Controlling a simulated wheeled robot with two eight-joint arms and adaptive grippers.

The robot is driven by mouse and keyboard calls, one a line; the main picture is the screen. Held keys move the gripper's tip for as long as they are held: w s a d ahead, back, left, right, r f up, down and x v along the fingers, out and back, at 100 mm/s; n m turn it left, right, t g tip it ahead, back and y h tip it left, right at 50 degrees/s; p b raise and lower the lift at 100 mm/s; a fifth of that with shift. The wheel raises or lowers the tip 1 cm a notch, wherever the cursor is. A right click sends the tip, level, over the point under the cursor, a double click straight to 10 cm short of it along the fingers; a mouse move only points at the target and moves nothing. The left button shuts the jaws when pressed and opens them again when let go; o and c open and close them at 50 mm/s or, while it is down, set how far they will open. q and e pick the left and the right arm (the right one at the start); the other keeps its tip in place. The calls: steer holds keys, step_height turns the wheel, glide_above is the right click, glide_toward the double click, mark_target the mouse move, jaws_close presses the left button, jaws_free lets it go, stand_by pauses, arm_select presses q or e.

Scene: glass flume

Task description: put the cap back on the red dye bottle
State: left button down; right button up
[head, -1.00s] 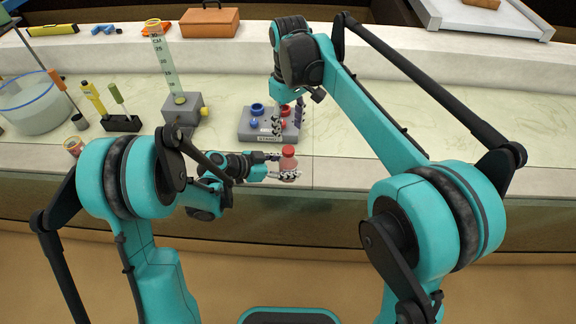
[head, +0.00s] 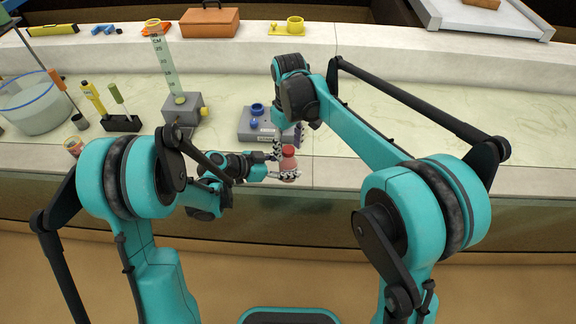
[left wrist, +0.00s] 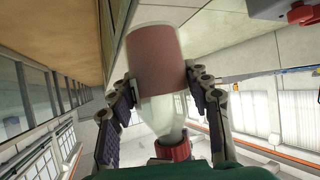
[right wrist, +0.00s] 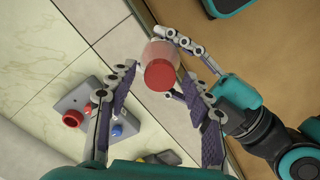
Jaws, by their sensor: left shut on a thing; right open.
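The red dye bottle (head: 289,165), with pinkish-red contents, is upright in my left gripper (head: 288,174), which is shut around its body in front of the bench edge. In the left wrist view the bottle (left wrist: 155,62) shows between the fingers. A red cap (right wrist: 160,75) sits at the top of the bottle; it also shows at the neck in the left wrist view (left wrist: 172,150). I cannot tell whether it is tight. My right gripper (right wrist: 158,80) is open just above the bottle, its fingers on either side of the cap, apparently not gripping it.
A measuring column (head: 165,65) and several tools stand left. The bench to the right is clear.

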jaws_close()
steer(key=shift+o, duration=0.4)
jaws_free()
steer(key=shift+r, duration=0.1)
step_height(320, 180, up, 12)
stand_by(0.3)
steer(key=shift+d, duration=0.15)
